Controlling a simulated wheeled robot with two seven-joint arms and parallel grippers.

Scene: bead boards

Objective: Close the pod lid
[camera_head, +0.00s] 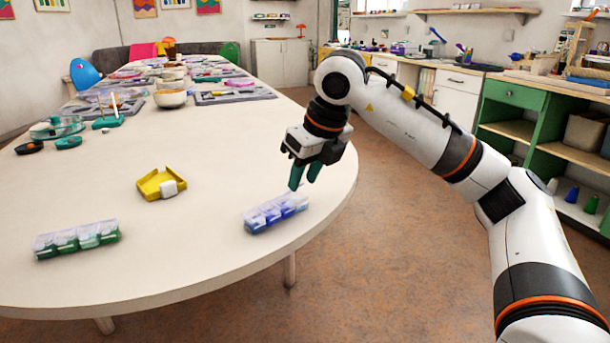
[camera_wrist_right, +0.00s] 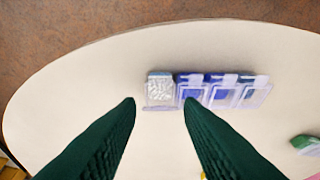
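A blue pod box (camera_head: 276,213) with a row of clear-lidded compartments lies near the table's right edge. In the right wrist view the box (camera_wrist_right: 222,92) has pale beads in its leftmost compartment (camera_wrist_right: 160,87); the other compartments look blue under clear lids. A clear flap shows at the leftmost compartment's lower side; I cannot tell exactly how its lid stands. My right gripper (camera_head: 305,176) points down above the blue box, apart from it. Its dark green fingers (camera_wrist_right: 158,101) are spread with nothing between them. My left gripper is not in view.
A similar green box (camera_head: 77,240) lies at the table's front left. A yellow tray (camera_head: 152,186) with a small white piece (camera_head: 168,188) sits between the boxes. Bowls and bead boards fill the far table. The white table (camera_head: 190,250) is bare around the boxes.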

